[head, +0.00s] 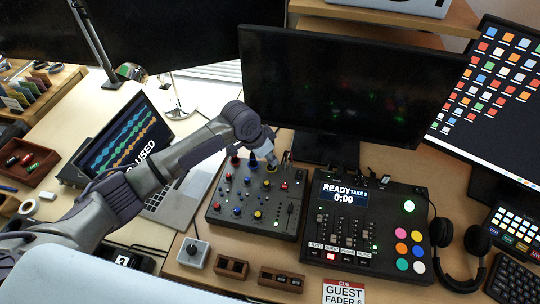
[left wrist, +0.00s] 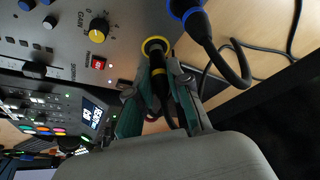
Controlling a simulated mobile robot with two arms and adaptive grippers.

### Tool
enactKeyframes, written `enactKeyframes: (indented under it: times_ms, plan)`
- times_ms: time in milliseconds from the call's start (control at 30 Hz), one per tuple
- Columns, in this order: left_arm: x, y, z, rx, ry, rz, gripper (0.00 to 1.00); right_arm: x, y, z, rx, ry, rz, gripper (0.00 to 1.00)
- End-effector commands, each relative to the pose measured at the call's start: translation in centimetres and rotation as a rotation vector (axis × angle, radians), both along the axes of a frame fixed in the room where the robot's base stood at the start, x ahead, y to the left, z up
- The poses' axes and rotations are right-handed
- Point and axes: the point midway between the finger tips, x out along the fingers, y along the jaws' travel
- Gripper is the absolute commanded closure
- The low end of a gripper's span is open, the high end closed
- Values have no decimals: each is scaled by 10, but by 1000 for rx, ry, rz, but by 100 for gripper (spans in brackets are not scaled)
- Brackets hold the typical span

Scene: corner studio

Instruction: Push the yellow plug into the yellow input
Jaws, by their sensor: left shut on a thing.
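My left gripper (left wrist: 160,98) is shut on the yellow plug (left wrist: 158,80), a dark plug with its cable trailing back between the fingers. The plug's front end is at the yellow input (left wrist: 155,43), a yellow ring on the panel edge. It looks lined up with the ring; how deep it sits I cannot tell. In the head view my left gripper (head: 273,160) is at the back edge of the grey mixer (head: 214,213), and plug and input are too small there to make out. My right gripper is not in view.
A blue-ringed plug (left wrist: 193,14) with a thick black cable stands right beside the yellow one. A black control deck (head: 385,265) is right of the mixer, a laptop (head: 177,205) left. A dark monitor (head: 360,90) stands behind. Headphones (head: 475,240) lie at the right.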

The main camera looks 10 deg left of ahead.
Motion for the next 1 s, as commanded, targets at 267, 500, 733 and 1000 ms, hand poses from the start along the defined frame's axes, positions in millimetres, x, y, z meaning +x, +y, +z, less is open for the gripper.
enactKeyframes:
  times_ms: [267,500,733,1000]
  plan:
    - [0,0,-3,0,0,0,100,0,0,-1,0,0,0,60]
    - [0,0,-8,0,0,1,100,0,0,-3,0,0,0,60]
    - [0,0,-12,0,0,1,100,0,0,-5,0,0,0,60]
    - [0,0,-12,0,0,1,52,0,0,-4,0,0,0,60]
